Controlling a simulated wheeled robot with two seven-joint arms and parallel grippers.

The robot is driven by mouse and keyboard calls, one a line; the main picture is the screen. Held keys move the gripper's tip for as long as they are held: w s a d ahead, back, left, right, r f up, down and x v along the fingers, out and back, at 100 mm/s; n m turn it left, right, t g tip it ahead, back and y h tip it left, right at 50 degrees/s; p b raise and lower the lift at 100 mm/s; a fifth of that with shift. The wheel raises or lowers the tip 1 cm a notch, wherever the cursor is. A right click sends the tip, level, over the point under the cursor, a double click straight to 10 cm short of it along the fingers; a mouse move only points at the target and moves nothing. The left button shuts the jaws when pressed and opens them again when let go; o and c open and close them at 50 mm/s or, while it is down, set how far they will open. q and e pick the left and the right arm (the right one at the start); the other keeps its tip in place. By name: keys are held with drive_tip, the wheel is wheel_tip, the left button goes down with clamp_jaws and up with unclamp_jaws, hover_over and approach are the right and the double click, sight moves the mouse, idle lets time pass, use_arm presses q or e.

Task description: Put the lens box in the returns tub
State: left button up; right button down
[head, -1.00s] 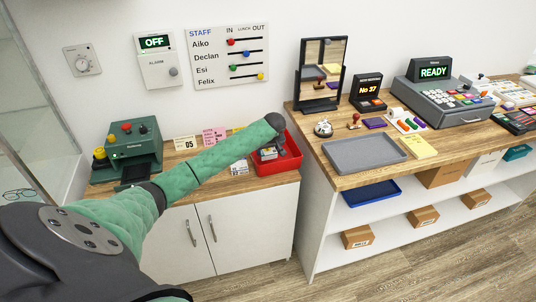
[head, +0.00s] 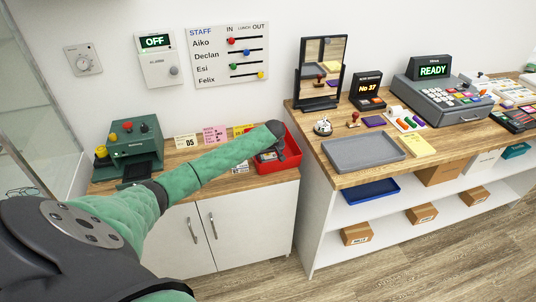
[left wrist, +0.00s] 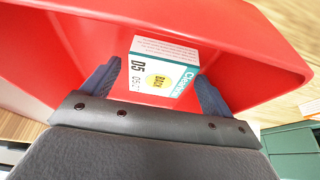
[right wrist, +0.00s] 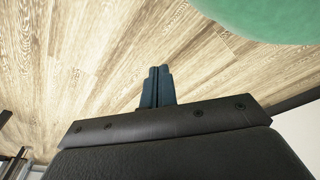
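The red returns tub (head: 284,166) stands at the right end of the low wooden cabinet top. My left gripper (head: 272,153) reaches down into it. In the left wrist view the tub wall (left wrist: 60,40) surrounds a white and teal lens box (left wrist: 163,68) marked "D5" and "BACK". The box sits between the open, spread fingers of the left gripper (left wrist: 158,72), with a gap at the left finger; the right finger is close to its edge. Whether it rests on the tub floor is hard to tell. My right gripper (right wrist: 157,88) is shut and empty over the floor.
A green machine (head: 136,145) stands at the cabinet's left end. Small cards (head: 214,135) stand along the wall, and a small white box (head: 240,167) is just left of the tub. A grey tray (head: 362,153) lies on the higher counter to the right.

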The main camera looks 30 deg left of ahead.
use_arm(q)
drive_tip(key=shift+r, duration=0.2)
drive_tip(key=shift+s+d+r+b, duration=0.1)
drive_tip(key=shift+d+r+b, duration=0.1)
drive_tip(key=shift+r+b, duration=0.15)
drive_tip(key=b+v, duration=0.2)
drive_tip(key=v, duration=0.9)
drive_tip(key=shift+b, duration=0.4)
use_arm(e)
drive_tip(key=w+a+r, duration=0.3)
drive_tip(key=r, duration=0.3)
drive_tip(key=shift+w, duration=0.2)
use_arm(q)
drive_tip(key=shift+s, duration=0.1)
use_arm(e)
drive_tip(key=shift+w+r, duration=0.1)
